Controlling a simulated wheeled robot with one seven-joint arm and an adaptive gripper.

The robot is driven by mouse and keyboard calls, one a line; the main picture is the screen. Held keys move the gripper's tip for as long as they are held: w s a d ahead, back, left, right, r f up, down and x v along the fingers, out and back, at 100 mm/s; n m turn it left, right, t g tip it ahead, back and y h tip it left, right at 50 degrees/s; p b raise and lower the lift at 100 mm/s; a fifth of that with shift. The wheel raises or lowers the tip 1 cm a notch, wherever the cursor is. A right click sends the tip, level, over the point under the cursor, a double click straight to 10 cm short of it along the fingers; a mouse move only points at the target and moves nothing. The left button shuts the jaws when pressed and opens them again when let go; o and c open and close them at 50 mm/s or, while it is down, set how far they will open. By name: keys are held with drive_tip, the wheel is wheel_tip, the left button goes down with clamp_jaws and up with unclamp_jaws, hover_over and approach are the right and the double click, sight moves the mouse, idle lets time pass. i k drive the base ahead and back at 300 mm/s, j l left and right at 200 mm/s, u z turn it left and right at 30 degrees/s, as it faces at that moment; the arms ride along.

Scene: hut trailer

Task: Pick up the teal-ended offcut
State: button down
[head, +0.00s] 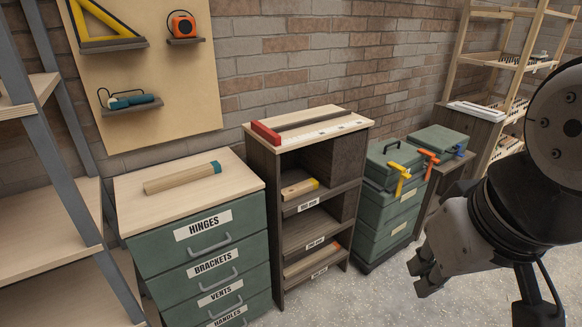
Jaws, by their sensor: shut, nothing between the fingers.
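The teal-ended offcut (182,179) is a pale wooden block with a teal right end. It lies at a slight slant on the light wooden top of the green drawer cabinet (235,176), near the middle. My gripper (420,280) is at the lower right of the head view, in front of the green toolboxes and well to the right of the offcut. It is shut and empty, apart from everything. Part of the gripper is hidden by its own wrist.
Green toolboxes (385,213) with clamps stand further right. A metal-framed rack (70,130) borders the left. Open floor lies in front.

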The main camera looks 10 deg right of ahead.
sight(166, 183)
drive_tip(key=k+j+z, duration=0.1)
drive_tip(key=i+j+u, duration=0.15)
drive_tip(key=i+j, duration=0.15)
drive_tip(key=i+j+u, duration=0.15)
drive_tip(key=i+j, duration=0.15)
drive_tip(key=i, duration=0.25)
drive_tip(key=i+j+u, duration=0.15)
drive_tip(key=i, duration=0.3)
drive_tip(key=i+j+u, duration=0.2)
drive_tip(key=i, duration=0.25)
